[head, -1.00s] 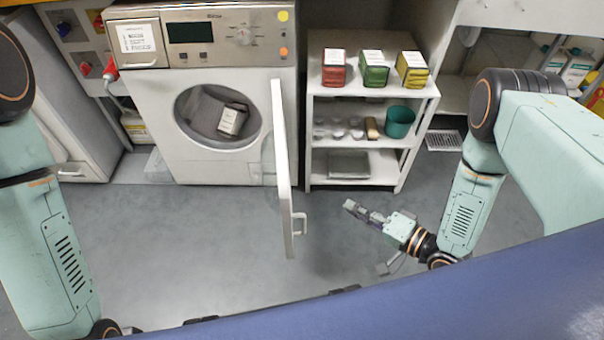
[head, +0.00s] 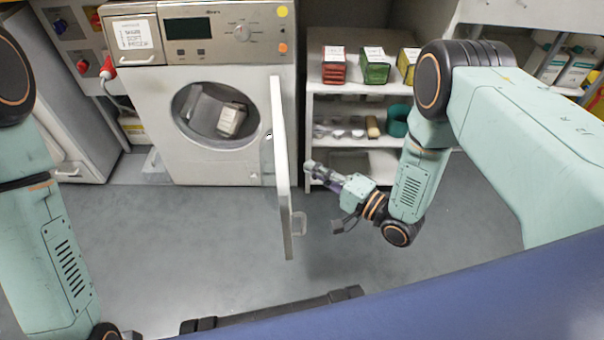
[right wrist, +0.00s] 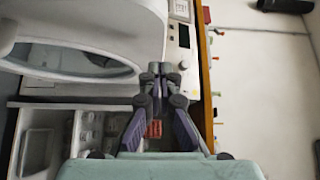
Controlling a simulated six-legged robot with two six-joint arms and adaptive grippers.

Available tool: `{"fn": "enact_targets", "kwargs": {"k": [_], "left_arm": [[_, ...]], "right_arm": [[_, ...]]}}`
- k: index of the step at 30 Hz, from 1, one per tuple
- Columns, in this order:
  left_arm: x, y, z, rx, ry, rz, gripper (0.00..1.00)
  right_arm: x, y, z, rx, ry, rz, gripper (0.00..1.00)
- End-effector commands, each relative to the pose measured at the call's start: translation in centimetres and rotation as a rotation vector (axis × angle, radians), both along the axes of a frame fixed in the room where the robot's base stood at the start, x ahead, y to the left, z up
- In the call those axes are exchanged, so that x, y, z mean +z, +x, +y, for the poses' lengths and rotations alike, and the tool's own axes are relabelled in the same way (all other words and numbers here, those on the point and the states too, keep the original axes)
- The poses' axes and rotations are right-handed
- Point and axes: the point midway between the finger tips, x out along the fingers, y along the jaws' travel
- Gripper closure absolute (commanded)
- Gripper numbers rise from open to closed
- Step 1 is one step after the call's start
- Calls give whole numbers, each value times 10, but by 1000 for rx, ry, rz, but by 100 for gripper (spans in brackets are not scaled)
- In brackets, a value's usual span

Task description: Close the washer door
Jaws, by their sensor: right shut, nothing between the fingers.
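The white washer (head: 150,110) stands at the back left. Inside the drum are a grey item (head: 203,112) and a white-labelled packet (head: 231,119). My right gripper (head: 310,166) is shut and empty, just right of the door; in the picture there is a small gap between them. The shut fingers also show in the right wrist view (right wrist: 157,72), beside a large white curved part of the washer. My left gripper is out of view.
A white shelf unit (head: 345,90) stands right of the washer, behind my right arm. It holds red (head: 334,68), green (head: 375,68) and yellow (head: 408,62) packs and a teal pot (head: 397,121). The grey floor before the washer (head: 190,240) is clear.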

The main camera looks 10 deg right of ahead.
Motion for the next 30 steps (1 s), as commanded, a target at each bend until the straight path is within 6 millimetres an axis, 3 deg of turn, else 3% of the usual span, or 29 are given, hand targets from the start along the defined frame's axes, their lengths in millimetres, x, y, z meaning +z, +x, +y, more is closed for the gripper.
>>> {"fn": "enact_targets", "kwargs": {"k": [3,9,30], "left_arm": [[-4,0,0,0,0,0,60],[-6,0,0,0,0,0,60],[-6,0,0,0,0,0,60]], "right_arm": [[-1,0,18,6,1,2,100],[-1,1,30,2,0,2,100],[0,2,33,-1,0,2,100]]}}
